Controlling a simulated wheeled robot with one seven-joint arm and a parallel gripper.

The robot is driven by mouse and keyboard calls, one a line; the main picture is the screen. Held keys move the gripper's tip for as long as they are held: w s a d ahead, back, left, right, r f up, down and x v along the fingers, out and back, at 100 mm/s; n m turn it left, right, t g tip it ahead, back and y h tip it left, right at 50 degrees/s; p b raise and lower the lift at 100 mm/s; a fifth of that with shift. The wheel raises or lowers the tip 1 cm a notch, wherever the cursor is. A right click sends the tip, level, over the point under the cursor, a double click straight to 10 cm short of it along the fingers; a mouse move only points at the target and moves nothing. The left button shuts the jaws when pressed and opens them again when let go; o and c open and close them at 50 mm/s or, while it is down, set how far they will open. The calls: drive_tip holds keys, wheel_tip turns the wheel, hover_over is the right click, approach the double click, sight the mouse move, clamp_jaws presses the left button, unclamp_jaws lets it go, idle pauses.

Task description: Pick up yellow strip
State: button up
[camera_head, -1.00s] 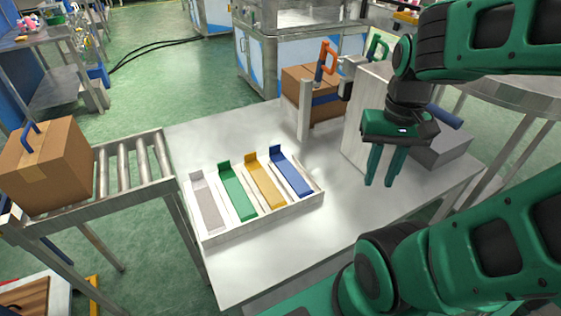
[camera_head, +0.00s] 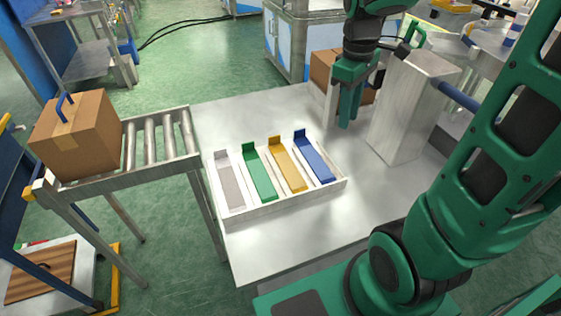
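The yellow strip (camera_head: 287,166) lies in a slot of a white tray (camera_head: 285,207) on the metal table, with its upturned end at the back. It sits between the green strip (camera_head: 261,177) on its left and the blue strip (camera_head: 314,161) on its right. My gripper (camera_head: 346,122) hangs above the table, behind and to the right of the tray, fingers pointing down. It is apart from all the strips and nothing shows between its fingers. The gap between the fingers is too small in view to tell open from shut.
A grey strip (camera_head: 230,186) lies in the tray's leftmost slot. A metal block (camera_head: 408,110) stands right of my gripper, and a cardboard box (camera_head: 324,68) stands behind it. A roller conveyor (camera_head: 160,145) with another box (camera_head: 78,134) is at left. The table front is bare.

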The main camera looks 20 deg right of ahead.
drive_tip(key=w+a+f+n, duration=0.2)
drive_tip(key=w+a+n, duration=0.4)
drive_tip(key=w+a, duration=0.15)
drive_tip(key=w+a+f+n, duration=0.3)
drive_tip(key=w+a+n, duration=0.3)
drive_tip(key=w, duration=0.2)
drive_tip(key=shift+y, duration=0.3)
drive_tip(key=f, duration=0.4)
drive_tip(key=shift+w+a+f, duration=0.1)
drive_tip(key=shift+w+f, duration=0.15)
drive_tip(key=shift+d+f, duration=0.2)
drive_tip(key=shift+f, duration=1.35)
drive_tip(key=shift+d+f, duration=0.15)
drive_tip(key=shift+f, duration=1.35)
clamp_jaws()
